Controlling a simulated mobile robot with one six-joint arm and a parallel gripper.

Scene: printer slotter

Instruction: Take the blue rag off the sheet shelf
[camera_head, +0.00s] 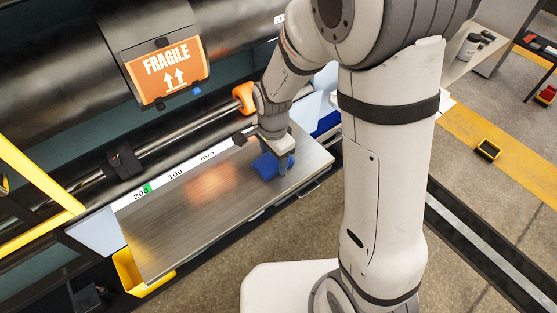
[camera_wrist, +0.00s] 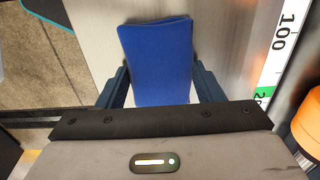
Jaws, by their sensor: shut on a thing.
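The blue rag (camera_head: 266,166) is on or just above the right part of the metal sheet shelf (camera_head: 190,205); I cannot tell whether it still touches the surface. In the wrist view the rag (camera_wrist: 157,62) is a folded blue cloth between my two fingers. My gripper (camera_head: 282,165) reaches down over the shelf and is shut on the rag. In the wrist view the fingers of my gripper (camera_wrist: 160,88) stand at the rag's left and right sides. The rag's near end is hidden by the gripper body.
A ruler strip (camera_head: 175,173) runs along the shelf's back edge, with a green marker (camera_head: 148,188). An orange knob (camera_head: 244,97) on a rod and a FRAGILE sign (camera_head: 168,72) are behind it. A yellow bin (camera_head: 130,270) sits below the shelf's left end. The shelf's left part is bare.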

